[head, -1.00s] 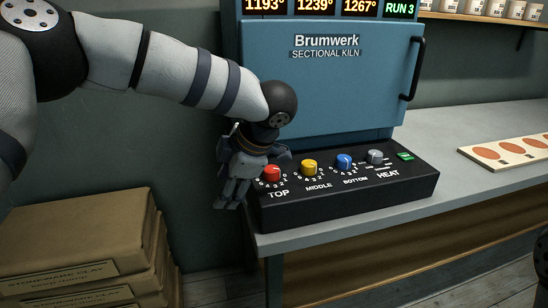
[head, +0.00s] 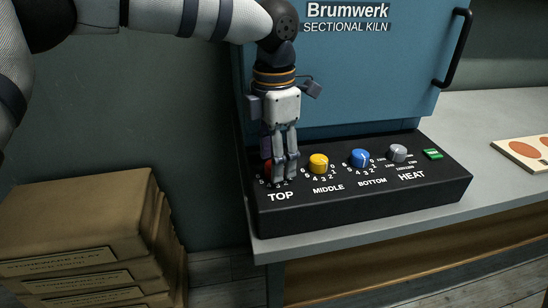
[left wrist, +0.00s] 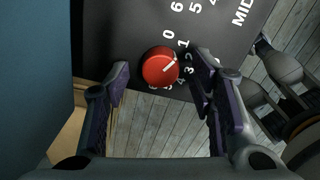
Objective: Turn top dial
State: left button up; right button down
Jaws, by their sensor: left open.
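The red top dial (head: 267,169) sits at the left end of the black control box, above the label TOP. In the head view my left gripper (head: 281,178) points down over it and hides most of it. In the left wrist view the red dial (left wrist: 158,66) lies between the two open fingers of my left gripper (left wrist: 163,78), with a gap showing on the left side. Its white mark points up-right, toward the 1 and 2. Part of what looks like my right gripper (left wrist: 275,72) shows at the right edge of the wrist view; its opening is unclear.
The yellow middle dial (head: 318,163), blue bottom dial (head: 360,158) and grey heat dial (head: 397,153) stand to the right on the box (head: 370,200). The blue kiln (head: 350,80) rises behind. Clay boxes (head: 75,220) are stacked at lower left.

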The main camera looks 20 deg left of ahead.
pick_arm(q)
jog(key=shift+f, duration=0.35)
jog(key=shift+c, duration=0.2)
jog(key=c, duration=1.1)
